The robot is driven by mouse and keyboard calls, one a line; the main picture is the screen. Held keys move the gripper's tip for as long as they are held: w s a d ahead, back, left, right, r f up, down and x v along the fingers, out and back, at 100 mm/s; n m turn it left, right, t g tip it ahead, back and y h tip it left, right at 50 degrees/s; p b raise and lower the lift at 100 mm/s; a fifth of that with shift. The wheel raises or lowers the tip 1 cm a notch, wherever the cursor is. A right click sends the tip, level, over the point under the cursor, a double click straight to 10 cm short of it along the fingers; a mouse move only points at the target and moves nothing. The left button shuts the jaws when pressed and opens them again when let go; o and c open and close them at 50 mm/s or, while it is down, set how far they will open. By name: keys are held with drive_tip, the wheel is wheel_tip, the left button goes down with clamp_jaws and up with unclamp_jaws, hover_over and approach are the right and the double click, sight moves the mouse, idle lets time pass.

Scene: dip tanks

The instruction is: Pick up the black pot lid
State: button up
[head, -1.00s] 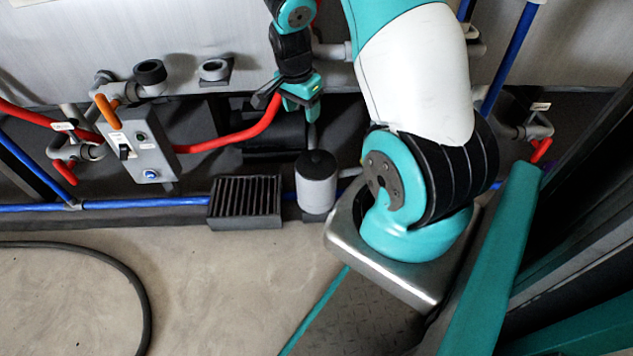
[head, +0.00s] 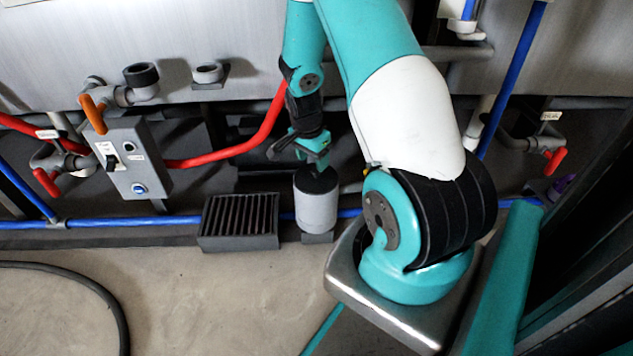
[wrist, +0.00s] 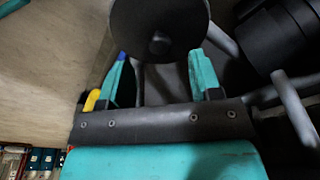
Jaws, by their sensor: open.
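The black pot lid (head: 318,181) is a dark round disc on top of a grey cylindrical pot (head: 316,211), right of a black slatted box. In the wrist view the lid (wrist: 155,22) fills the top centre, with a small round knob in its middle. My gripper (head: 302,152) is close above the lid's upper left side in the head view. In the wrist view my gripper (wrist: 160,72) has its teal fingers spread apart, with the lid just ahead of the tips and nothing between them. The lid's far edge is cut off there.
A black slatted box (head: 240,220) stands left of the pot. A red pipe (head: 230,151) and a blue pipe (head: 140,220) run behind.

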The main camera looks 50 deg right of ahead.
sight(316, 175)
drive_tip(key=f+b, duration=0.2)
drive_tip(key=d+f+b, duration=0.1)
drive_tip(key=f, duration=0.1)
drive_tip(key=shift+f+b, duration=0.35)
drive_tip(key=shift+f, duration=0.05)
drive_tip(key=shift+r, duration=0.1)
drive_tip(key=shift+c, duration=0.2)
drive_tip(key=c, duration=1)
drive_tip(key=shift+r, duration=0.15)
